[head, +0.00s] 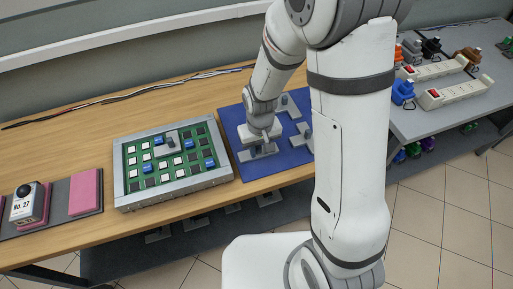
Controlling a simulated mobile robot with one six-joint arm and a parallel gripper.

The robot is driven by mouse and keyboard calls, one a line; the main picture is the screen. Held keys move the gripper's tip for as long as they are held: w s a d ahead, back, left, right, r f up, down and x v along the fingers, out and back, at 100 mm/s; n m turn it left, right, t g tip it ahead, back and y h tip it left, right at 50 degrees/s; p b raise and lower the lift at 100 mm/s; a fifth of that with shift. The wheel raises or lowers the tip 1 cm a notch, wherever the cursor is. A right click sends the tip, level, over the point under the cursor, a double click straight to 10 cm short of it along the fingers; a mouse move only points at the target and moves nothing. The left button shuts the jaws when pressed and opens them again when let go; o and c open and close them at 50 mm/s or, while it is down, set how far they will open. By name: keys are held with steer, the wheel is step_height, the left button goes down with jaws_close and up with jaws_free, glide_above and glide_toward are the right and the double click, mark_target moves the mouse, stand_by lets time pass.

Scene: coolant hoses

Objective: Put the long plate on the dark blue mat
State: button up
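The dark blue mat (239,117) lies on the wooden table, partly hidden by my arm. My gripper (260,143) points down at the mat's left front part, right at a grey plate (258,153). The fingertips are too small to tell whether they are open or hold this plate. Two more grey plates with dark knobs, one at the back (287,104) and one at the right (303,133), are on the mat, the right one partly behind my arm. Another grey plate (168,142) with a knob lies on the green board. I cannot tell which is the long plate.
The green board sits in a metal frame (122,188) left of the mat, with several white, black and blue parts. Further left are pink pads (85,192) and a labelled timer-like device (27,203). Cables run behind. A grey table (425,123) with power strips stands right.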

mark_target(259, 154)
steer(key=shift+o, duration=1)
steer(key=shift+r, duration=0.55)
step_height(259, 154, up, 11)
steer(key=s+d+r+m+t, duration=0.2)
steer(key=s+d+r+m, duration=0.1)
steer(key=s+d+r, duration=0.6)
steer(key=shift+s+d+r+t+p, duration=0.3)
steer(key=shift+s+d+r+t, duration=0.1)
steer(key=shift+s+d, duration=0.75)
